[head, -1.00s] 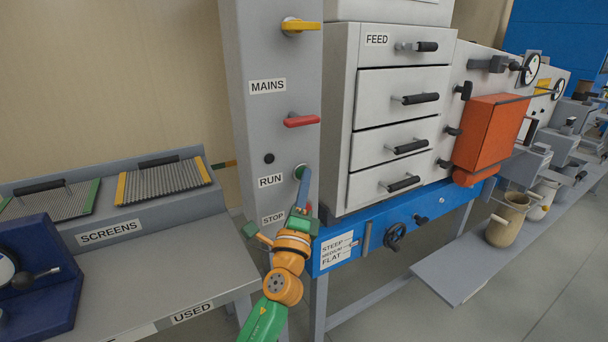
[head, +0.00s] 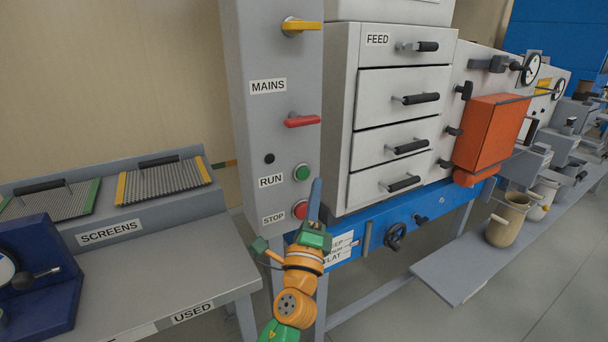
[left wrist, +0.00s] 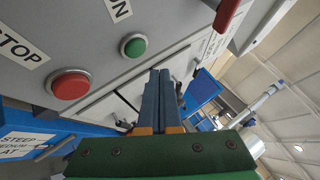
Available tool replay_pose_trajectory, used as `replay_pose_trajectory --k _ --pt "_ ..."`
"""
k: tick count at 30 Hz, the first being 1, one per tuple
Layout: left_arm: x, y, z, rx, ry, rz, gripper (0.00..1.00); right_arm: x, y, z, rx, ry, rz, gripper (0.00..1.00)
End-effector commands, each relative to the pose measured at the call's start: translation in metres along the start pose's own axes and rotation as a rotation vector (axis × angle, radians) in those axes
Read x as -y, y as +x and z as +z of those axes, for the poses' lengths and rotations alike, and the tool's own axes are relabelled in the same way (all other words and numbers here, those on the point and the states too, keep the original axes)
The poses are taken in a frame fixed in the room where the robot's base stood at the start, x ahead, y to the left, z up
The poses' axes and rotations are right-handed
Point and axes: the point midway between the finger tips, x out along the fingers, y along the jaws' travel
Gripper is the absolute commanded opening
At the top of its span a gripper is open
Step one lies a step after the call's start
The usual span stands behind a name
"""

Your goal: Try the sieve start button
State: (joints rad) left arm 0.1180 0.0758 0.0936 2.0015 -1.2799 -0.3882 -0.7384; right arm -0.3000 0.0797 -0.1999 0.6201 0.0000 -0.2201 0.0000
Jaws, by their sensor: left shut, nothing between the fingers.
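The green start button (head: 302,173) sits beside the RUN label (head: 270,181) on the grey control column. It also shows in the left wrist view (left wrist: 133,46). The red stop button (head: 300,209) is below it, beside the STOP label, and also shows in the left wrist view (left wrist: 70,84). My left gripper (head: 316,184) is shut and empty, its blue fingers together. The fingertips are just right of the green button in the head view and apart from it. In the left wrist view the shut fingers (left wrist: 161,80) point past the buttons. My right gripper is not in view.
Above the buttons are a red handle (head: 301,121) near the MAINS label and a yellow handle (head: 300,26). A small dark round part (head: 269,158) sits above RUN. The FEED sieve cabinet (head: 405,82) stands close on the right. The SCREENS bench (head: 150,260) is at left.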

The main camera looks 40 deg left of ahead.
Motion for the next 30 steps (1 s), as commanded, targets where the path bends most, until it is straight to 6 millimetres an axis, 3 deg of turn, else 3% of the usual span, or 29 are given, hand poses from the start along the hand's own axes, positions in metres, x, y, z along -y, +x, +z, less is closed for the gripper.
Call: replay_pose_trajectory --k 8,23,26,29,30 --pt "0.012 -0.016 -0.012 -0.001 -0.001 0.0 0.0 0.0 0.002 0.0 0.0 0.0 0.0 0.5" --pt "0.007 -0.018 -0.016 -0.012 -0.008 0.012 0.0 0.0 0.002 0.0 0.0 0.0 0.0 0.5" --pt "-0.033 -0.028 -0.046 -0.1 -0.079 0.117 0.0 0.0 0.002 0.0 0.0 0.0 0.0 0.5" --pt "-0.111 -0.064 -0.096 -0.235 -0.229 0.345 0.0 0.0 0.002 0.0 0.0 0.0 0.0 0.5" --pt "-0.143 -0.086 -0.114 -0.278 -0.296 0.454 0.0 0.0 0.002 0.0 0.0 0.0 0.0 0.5"
